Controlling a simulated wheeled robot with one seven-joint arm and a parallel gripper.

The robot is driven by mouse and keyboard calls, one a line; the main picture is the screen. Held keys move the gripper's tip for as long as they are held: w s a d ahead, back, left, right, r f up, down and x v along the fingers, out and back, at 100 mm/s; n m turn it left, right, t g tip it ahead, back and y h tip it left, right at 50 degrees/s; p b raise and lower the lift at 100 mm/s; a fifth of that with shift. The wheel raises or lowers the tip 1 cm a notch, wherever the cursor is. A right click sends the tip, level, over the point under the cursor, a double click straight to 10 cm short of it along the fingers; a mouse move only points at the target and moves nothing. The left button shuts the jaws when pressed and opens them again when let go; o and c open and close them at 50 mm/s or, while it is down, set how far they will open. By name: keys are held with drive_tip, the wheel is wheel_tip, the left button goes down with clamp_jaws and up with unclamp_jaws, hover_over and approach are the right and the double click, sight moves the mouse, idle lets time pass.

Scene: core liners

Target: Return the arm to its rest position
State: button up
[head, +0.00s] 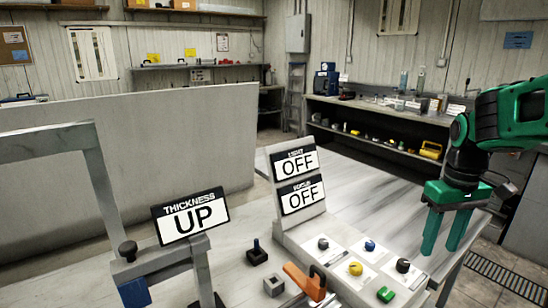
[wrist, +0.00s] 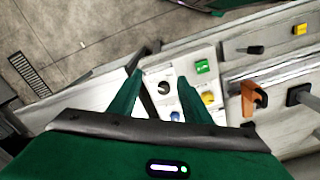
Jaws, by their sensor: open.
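My gripper (head: 447,232) is green, with its two fingers pointing down. It is at the right in the head view, over the right end of the table and to the right of the control panel. The fingers are apart with nothing between them. In the wrist view my gripper (wrist: 160,82) shows its two fingers spread, with part of the panel seen beyond them. My green and black arm (head: 510,115) comes in from the right edge of the head view.
The panel (head: 290,235) carries several coloured knobs and two OFF signs (head: 298,178). A THICKNESS UP sign (head: 190,216), an orange handle (head: 304,282) and a grey frame (head: 100,180) stand left of it. A shelf unit (head: 380,125) stands behind. The air around my gripper looks clear.

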drive_tip(key=s+d+f+m, duration=0.1)
drive_tip(key=s+f+m, duration=0.1)
drive_tip(key=s, duration=0.7)
drive_tip(key=s+d+f+m, duration=0.1)
drive_tip(key=s+m, duration=0.4)
drive_tip(key=s, duration=0.5)
drive_tip(key=shift+f, duration=0.65)
